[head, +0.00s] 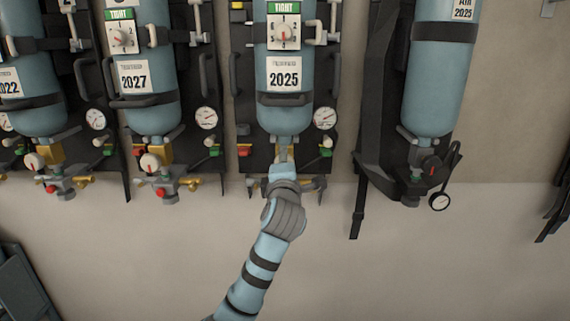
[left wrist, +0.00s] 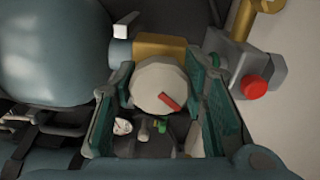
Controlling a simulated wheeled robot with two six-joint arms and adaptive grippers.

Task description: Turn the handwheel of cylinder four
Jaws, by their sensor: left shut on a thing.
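The cylinder at my gripper is blue, labelled 2025 (head: 284,78), with a TIGHT card above the label; no cylinder number is readable. My left gripper (head: 284,163) is at the valve under it, hiding that handwheel in the head view. In the left wrist view the off-white handwheel (left wrist: 156,82) with a red mark (left wrist: 170,101) sits between the green finger pads, in front of a brass valve body (left wrist: 160,46). The gripper is shut on the handwheel. My right gripper is not in view.
A cylinder labelled 2027 (head: 134,75) hangs to the left, its handwheel (head: 151,162) showing. A red knob (left wrist: 254,87) is close beside the left gripper. The wall below (head: 400,270) is clear.

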